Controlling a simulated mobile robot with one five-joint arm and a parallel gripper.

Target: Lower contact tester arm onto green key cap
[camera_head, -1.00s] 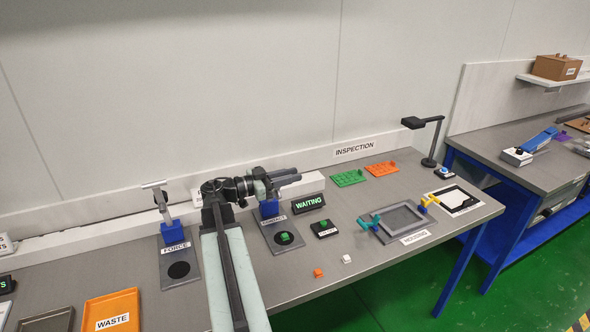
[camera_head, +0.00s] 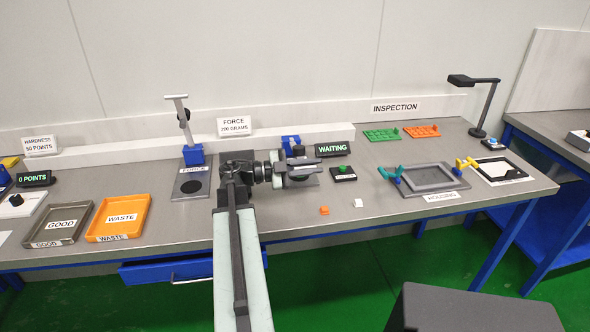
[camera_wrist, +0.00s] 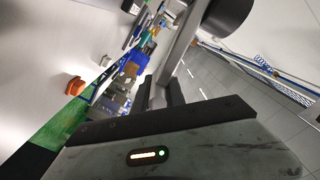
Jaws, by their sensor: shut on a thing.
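The contact tester is mostly hidden behind my gripper in the head view. Its blue post (camera_head: 291,143) shows above the gripper, and part of its grey base (camera_head: 308,182) shows below. My gripper (camera_head: 314,163) lies low across the tester. In the wrist view, my gripper (camera_wrist: 160,93) is shut on a grey bar (camera_wrist: 181,48), which looks like the tester arm. A black cylinder (camera_wrist: 226,14) is near the bar's upper end. The green key cap on the tester base is hidden, so contact with it cannot be seen. The display (camera_head: 332,149) reads WAITING.
A black box with a green top (camera_head: 343,172) stands right of the tester. The force tester (camera_head: 193,155) stands left. Orange (camera_head: 324,210) and white (camera_head: 358,203) caps lie near the front edge. The housing frame (camera_head: 432,180) is further right; trays (camera_head: 120,218) are left.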

